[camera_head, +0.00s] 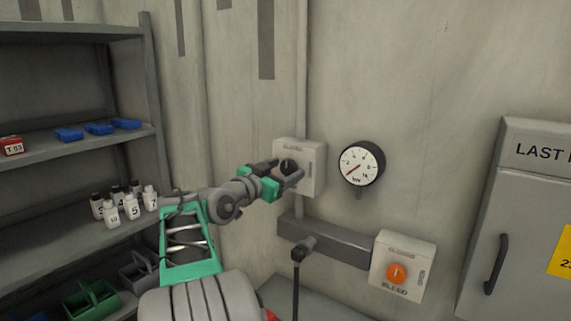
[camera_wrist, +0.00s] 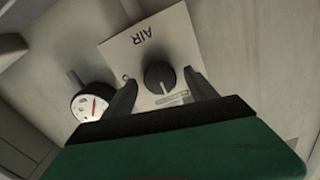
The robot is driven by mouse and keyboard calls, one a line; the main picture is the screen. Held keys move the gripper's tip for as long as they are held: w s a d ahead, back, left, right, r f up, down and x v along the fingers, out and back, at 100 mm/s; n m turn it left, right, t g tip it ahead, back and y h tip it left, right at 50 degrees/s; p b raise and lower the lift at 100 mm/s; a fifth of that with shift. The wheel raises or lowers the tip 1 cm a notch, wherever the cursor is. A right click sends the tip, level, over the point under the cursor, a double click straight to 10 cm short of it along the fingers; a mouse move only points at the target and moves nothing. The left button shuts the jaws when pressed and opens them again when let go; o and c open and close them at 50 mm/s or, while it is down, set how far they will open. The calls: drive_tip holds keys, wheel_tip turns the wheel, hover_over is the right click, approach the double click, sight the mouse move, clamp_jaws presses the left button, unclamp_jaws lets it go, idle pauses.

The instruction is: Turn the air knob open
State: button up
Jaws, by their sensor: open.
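The air knob (camera_wrist: 159,76) is a round black knob with a pale pointer line, on a whitish box (camera_wrist: 150,35) marked AIR in the wrist view. In the head view the box (camera_head: 315,152) is on the wall and the dark knob (camera_head: 288,166) is partly hidden by my gripper. My gripper (camera_wrist: 160,85) is open, with one dark finger on each side of the knob. The wrist view shows gaps between the fingers and the knob. My gripper (camera_head: 286,172) also shows at the box's face in the head view.
A round pressure gauge (camera_head: 362,164) is right of the air box, its needle pointing lower left. A BLEED box (camera_head: 405,250) with an orange knob (camera_head: 396,274) is lower right. A grey bar (camera_head: 325,243) and a hanging black hose (camera_head: 296,280) are below. Shelves (camera_head: 80,145) stand left.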

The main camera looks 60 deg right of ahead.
drive_tip(key=shift+d, duration=0.4)
drive_tip(key=c, duration=1.4)
